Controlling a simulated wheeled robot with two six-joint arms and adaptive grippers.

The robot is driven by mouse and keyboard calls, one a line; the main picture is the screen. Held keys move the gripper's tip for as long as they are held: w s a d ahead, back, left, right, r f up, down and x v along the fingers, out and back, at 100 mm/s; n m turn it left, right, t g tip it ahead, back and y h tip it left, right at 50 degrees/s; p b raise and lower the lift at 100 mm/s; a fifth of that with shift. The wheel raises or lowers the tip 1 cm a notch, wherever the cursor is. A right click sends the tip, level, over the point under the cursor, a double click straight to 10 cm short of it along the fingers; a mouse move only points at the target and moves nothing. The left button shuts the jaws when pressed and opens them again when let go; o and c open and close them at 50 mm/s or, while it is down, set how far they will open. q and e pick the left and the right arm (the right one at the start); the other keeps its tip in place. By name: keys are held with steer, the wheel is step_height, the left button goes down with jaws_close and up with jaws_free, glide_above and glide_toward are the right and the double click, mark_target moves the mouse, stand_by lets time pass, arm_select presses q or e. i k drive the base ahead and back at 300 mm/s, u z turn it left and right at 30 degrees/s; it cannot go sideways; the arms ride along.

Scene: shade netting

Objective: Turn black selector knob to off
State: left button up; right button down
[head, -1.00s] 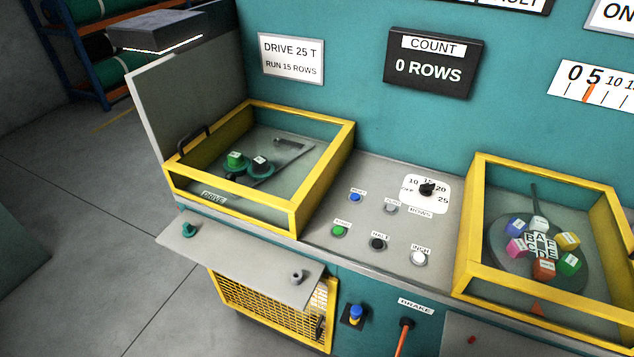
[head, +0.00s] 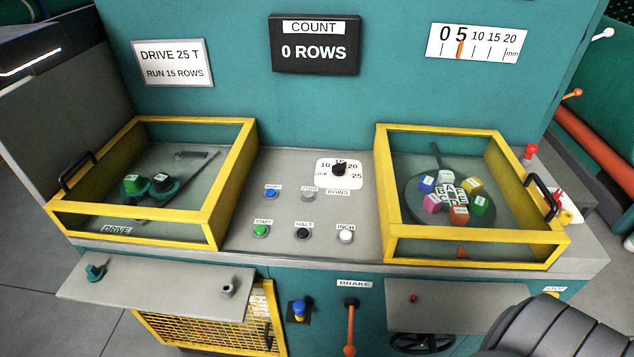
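The black selector knob (head: 339,170) sits on a white dial plate (head: 325,181) labelled ROWS, on the grey panel between the two yellow-framed boxes. The dial carries marks around 10, 15, 20 and 25, with an OFF label at its left. The knob covers part of the 15 mark; its exact pointing direction is too small to tell. Neither of my grippers is in view, and nothing touches the knob.
Buttons, including START (head: 261,231), HALT (head: 303,233) and INCH (head: 346,236), lie in front of the dial. Yellow-framed boxes stand left (head: 209,205) and right (head: 390,215). An orange brake lever (head: 349,325) hangs below. A dark ribbed shape fills the lower right corner.

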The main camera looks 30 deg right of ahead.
mark_target(338, 169)
steer(key=u, duration=0.45)
steer(key=k, duration=1.1)
steer(key=z, duration=0.45)
